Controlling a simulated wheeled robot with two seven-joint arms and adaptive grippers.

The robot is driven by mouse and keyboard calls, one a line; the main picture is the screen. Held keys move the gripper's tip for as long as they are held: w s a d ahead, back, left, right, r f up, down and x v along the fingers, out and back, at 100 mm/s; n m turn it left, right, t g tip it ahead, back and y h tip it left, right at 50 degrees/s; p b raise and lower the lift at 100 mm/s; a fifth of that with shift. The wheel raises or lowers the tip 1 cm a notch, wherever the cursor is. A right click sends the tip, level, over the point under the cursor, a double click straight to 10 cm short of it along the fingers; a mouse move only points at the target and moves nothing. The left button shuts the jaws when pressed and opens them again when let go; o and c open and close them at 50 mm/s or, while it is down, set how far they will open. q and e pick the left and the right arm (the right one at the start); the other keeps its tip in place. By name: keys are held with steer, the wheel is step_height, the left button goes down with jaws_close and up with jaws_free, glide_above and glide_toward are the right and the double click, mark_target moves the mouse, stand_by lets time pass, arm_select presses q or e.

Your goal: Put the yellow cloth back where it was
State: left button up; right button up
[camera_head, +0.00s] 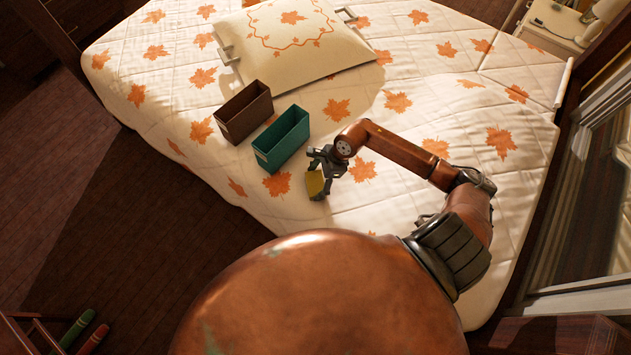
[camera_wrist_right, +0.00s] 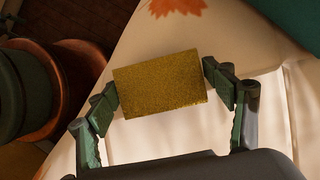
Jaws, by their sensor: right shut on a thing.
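The yellow cloth (camera_head: 315,184) is a small flat folded piece held by my right gripper (camera_head: 322,178) over the near edge of the bed. In the right wrist view the yellow cloth (camera_wrist_right: 160,83) spans between the two fingers of my right gripper (camera_wrist_right: 165,90), which are shut on its short sides. A brown open box (camera_head: 243,112) and a teal open box (camera_head: 281,139) stand side by side on the bed, beyond and to the left of the gripper. The inside of both boxes is mostly dark. My left gripper is not in view.
The bed (camera_head: 440,95) has a white quilt with orange leaves, largely clear on the right. A pillow (camera_head: 300,45) lies behind the boxes. A nightstand (camera_head: 555,22) is at the far right. Green and red rolls (camera_head: 78,330) are at the lower left above dark floor.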

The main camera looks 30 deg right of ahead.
steer(key=o, duration=1)
steer(key=p+v, duration=0.1)
steer(key=v, duration=1.1)
